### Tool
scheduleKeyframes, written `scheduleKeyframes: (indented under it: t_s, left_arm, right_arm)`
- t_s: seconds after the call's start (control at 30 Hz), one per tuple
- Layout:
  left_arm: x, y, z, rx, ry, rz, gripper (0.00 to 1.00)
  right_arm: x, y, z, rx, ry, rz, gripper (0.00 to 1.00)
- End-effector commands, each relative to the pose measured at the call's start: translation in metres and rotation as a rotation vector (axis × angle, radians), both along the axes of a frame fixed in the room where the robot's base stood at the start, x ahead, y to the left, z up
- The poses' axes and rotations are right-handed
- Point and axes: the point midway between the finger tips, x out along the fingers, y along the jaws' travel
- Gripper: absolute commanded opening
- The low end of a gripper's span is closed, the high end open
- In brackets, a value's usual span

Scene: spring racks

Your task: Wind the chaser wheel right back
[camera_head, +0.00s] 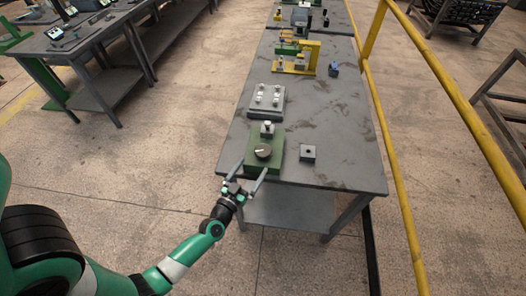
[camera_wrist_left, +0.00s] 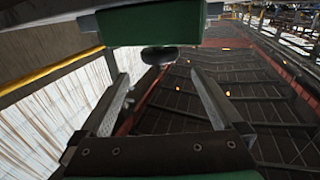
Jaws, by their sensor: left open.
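The wheel is probably the chaser wheel. My left gripper (camera_head: 254,170) is open at the box's near end, its two fingers spread and pointing toward the box. In the left wrist view, the green box (camera_wrist_left: 152,25) fills the top, and a dark rounded part (camera_wrist_left: 159,55) shows under it, between and beyond my empty fingers. I cannot tell whether the fingers touch anything. My right gripper is not in view.
A small dark square block (camera_head: 308,152) lies right of the green box. A grey plate with several light knobs (camera_head: 266,99) stands behind it. Yellow fixtures (camera_head: 300,62) stand farther back. The table's right near part (camera_head: 350,165) is clear. A yellow rail (camera_head: 400,180) runs along the right.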

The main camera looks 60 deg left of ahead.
Motion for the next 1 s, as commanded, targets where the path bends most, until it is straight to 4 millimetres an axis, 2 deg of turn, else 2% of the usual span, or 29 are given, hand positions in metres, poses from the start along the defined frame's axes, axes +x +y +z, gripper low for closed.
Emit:
scheduleKeyframes:
  t_s: [0.2,0.4,0.77,1.0]
  left_arm:
    - [0.040,0.032,-0.001,0.002,-0.004,0.002,1.00]
    - [0.066,0.051,-0.001,0.000,-0.002,0.000,1.00]
    - [0.073,0.056,0.000,0.001,-0.001,0.000,1.00]
    - [0.073,0.056,0.000,0.000,-0.001,0.000,0.57]
  right_arm:
    - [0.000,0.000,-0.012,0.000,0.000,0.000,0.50]
    - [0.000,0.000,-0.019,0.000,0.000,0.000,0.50]
    - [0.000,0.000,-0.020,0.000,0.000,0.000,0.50]
    - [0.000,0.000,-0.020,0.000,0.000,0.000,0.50]
